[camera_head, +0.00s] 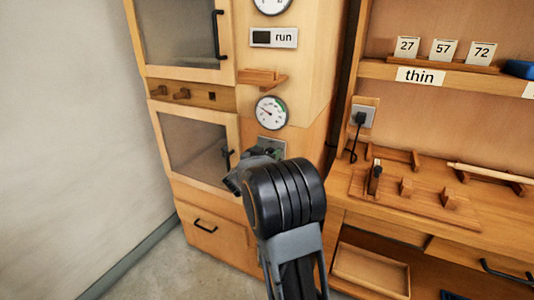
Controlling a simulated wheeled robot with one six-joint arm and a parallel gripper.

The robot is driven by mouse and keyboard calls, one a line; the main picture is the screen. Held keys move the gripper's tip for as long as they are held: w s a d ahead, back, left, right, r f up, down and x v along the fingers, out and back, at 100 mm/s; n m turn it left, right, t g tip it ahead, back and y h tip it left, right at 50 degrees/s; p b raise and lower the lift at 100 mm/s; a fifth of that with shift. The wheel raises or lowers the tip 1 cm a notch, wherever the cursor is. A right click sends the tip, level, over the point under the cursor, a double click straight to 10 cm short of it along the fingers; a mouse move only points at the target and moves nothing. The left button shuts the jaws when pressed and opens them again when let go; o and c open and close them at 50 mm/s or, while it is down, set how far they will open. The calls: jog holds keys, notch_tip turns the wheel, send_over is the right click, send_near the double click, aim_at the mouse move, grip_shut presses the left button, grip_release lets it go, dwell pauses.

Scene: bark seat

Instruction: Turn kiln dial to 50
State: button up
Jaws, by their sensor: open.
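A wooden cabinet with two glazed doors, likely the kiln (235,108), stands left of centre. A round white gauge (271,112) with a dark needle and a green arc is on its front, beside the lower door. Its numbers are too small to read. Below the gauge is a small grey-green plate (273,147), partly covered by my wrist; any dial on it is hidden. My gripper (234,182) is in front of the lower door's right edge, below and left of the plate. It is open, mostly hidden by my wrist, and no held thing shows.
A second gauge (271,3) is cut by the top edge, above a "run" panel (274,38). A small wooden shelf (262,78) juts out above the lower gauge. The lower door's black handle (227,158) is close to my gripper. A workbench (475,215) stands right.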

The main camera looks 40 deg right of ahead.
jog(key=shift+w+d, duration=0.25)
jog(key=shift+d, duration=0.2)
jog(key=shift+c, duration=0.3)
jog(key=c, duration=0.9)
jog(key=shift+o, duration=0.2)
